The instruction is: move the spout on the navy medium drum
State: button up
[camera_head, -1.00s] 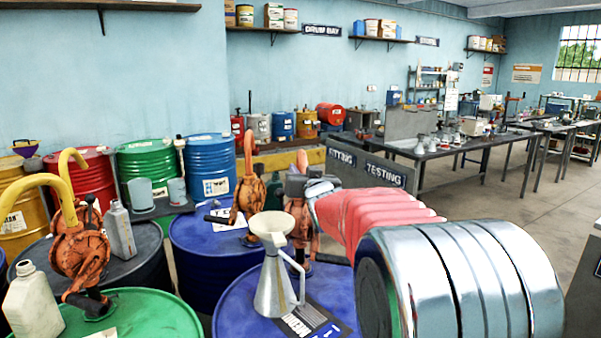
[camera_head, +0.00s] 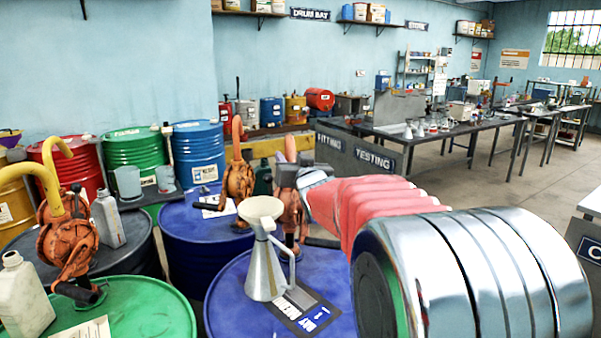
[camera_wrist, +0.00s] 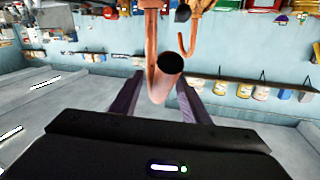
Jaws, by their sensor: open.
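In the head view a navy drum (camera_head: 235,280) stands at the front, with an orange hand pump (camera_head: 290,222) on its lid. The pump's upright orange spout (camera_head: 290,149) shows above my gripper (camera_head: 288,176), which is at the pump's top and partly hides it. In the wrist view the orange spout (camera_wrist: 165,68) lies between the two dark fingers of my gripper (camera_wrist: 160,84), its dark round mouth facing the camera. The fingers are open, one on each side. I cannot tell whether either touches it.
A metal funnel (camera_head: 265,262) stands on the same lid, close left of my arm. Another navy drum (camera_head: 190,250) with an orange pump (camera_head: 238,180) stands behind. A green drum (camera_head: 150,310) with a pale jug (camera_head: 24,300) is at front left. Open floor lies at right.

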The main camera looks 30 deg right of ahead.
jog(key=v, duration=1.1)
jog(key=shift+c, duration=0.5)
